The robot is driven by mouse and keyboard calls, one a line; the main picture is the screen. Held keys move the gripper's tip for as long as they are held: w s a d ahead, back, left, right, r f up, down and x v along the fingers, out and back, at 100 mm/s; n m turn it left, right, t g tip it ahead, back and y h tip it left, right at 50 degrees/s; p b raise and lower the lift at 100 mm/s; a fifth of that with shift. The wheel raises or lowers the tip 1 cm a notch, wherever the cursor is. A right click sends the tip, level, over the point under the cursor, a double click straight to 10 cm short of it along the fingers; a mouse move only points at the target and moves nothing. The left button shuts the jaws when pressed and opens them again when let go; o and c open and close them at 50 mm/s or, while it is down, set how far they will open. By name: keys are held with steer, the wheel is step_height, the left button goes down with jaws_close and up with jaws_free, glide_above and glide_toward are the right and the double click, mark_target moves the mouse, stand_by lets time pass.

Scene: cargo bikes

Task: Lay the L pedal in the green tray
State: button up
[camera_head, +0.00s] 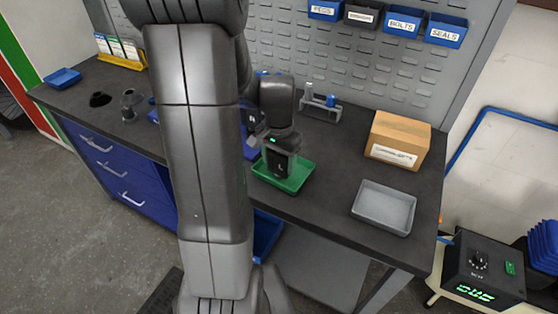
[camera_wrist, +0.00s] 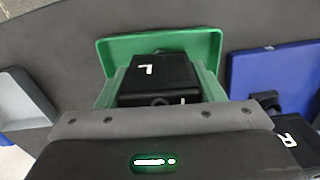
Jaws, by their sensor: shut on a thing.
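The L pedal (camera_wrist: 158,72) is a black block with a white L, seen in the wrist view between the fingers of my gripper (camera_wrist: 160,90). My gripper is shut on it. In the head view the pedal (camera_head: 281,166) is at the green tray (camera_head: 301,183), below my gripper (camera_head: 279,152). The green tray (camera_wrist: 205,44) also shows behind the pedal in the wrist view. I cannot tell whether the pedal touches the tray floor. My gripper hides part of the tray.
A blue tray (camera_wrist: 280,78) stands right of the green one in the wrist view, with a black R pedal (camera_wrist: 288,138) near it. A grey tray (camera_head: 384,207) and a cardboard box (camera_head: 398,140) stand on the bench to the right. My arm hides part of the bench.

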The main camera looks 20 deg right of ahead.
steer(key=shift+f, duration=0.2)
steer(key=shift+f, duration=0.25)
steer(key=o, duration=1.1)
steer(key=shift+r, duration=0.1)
steer(key=shift+c, duration=0.2)
step_height(320, 180, up, 12)
steer(key=shift+r, duration=0.15)
